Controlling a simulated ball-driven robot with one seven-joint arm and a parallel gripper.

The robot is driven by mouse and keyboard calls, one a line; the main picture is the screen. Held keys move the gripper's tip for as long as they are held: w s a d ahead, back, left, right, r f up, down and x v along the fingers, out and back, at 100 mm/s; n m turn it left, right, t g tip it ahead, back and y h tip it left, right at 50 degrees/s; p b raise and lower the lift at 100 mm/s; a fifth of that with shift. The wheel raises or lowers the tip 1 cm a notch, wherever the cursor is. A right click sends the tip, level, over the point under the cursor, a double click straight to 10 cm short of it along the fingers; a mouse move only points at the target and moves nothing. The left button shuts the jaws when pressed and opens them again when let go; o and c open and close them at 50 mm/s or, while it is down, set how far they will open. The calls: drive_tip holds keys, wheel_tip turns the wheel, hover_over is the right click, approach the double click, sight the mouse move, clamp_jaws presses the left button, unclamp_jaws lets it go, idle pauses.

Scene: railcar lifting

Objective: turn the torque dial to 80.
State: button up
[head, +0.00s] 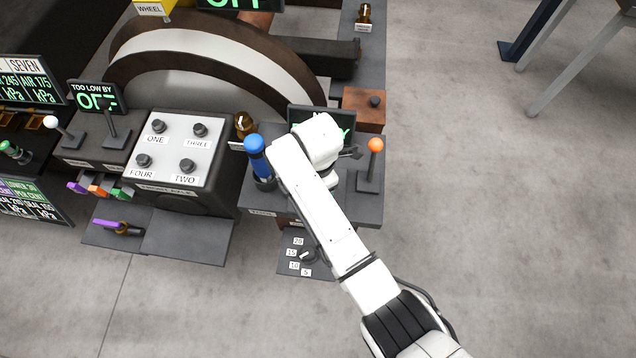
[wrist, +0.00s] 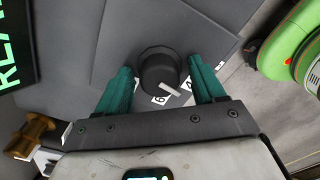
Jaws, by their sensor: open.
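A dark round dial knob (wrist: 158,70) with a white pointer bar stands on a grey panel in the wrist view. The pointer aims down and right, between small white labels; one label (wrist: 160,99) seems to start with a 6, and the others are too small or covered to read. My gripper (wrist: 160,73) is open, with one green finger on each side of the knob. I cannot tell whether the fingers touch it.
A screen with green letters (wrist: 14,45) is left of the knob. A green round object (wrist: 288,45) is at right. In the head view, a blue-topped lever (head: 256,158) and an orange-ball lever (head: 373,165) flank my arm. Another dial (head: 308,256) marked 5 to 20 sits below.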

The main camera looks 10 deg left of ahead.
drive_tip(key=c, duration=1.1)
drive_tip(key=shift+o, duration=0.2)
